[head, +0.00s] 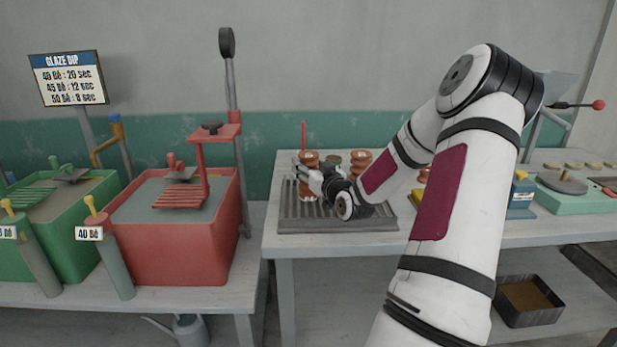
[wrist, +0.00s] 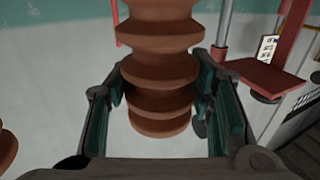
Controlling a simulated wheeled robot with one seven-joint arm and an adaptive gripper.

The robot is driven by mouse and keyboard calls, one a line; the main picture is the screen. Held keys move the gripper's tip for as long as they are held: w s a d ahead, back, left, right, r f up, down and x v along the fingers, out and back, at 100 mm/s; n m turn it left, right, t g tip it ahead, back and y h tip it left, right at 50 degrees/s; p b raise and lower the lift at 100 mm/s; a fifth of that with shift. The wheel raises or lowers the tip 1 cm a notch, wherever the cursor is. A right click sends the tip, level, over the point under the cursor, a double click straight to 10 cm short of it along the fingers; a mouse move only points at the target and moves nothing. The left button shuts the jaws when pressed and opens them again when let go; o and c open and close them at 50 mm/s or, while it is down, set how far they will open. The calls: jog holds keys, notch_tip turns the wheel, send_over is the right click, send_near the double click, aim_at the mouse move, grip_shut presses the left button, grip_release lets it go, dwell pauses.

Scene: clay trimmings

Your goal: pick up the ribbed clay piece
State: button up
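The ribbed clay piece (wrist: 160,68) is a reddish-brown stack of rounded discs, filling the upper middle of the wrist view. In the head view the ribbed clay piece (head: 309,158) stands upright at the left of a grey slatted rack, partly hidden by my gripper (head: 312,178). In the wrist view my gripper (wrist: 165,90) has one finger on each side of the piece. The fingers are wide apart, with a narrow gap showing at the right; firm contact is not visible.
The grey rack (head: 325,225) sits on a pale table (head: 282,244). Another ribbed brown piece (head: 361,160) stands farther right. A red glaze tub (head: 165,245) is at the left, with a sign (head: 68,78) behind. A thin red rod (head: 303,136) rises behind the piece.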

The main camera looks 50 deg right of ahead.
grip_shut()
jog(key=shift+r, duration=0.15)
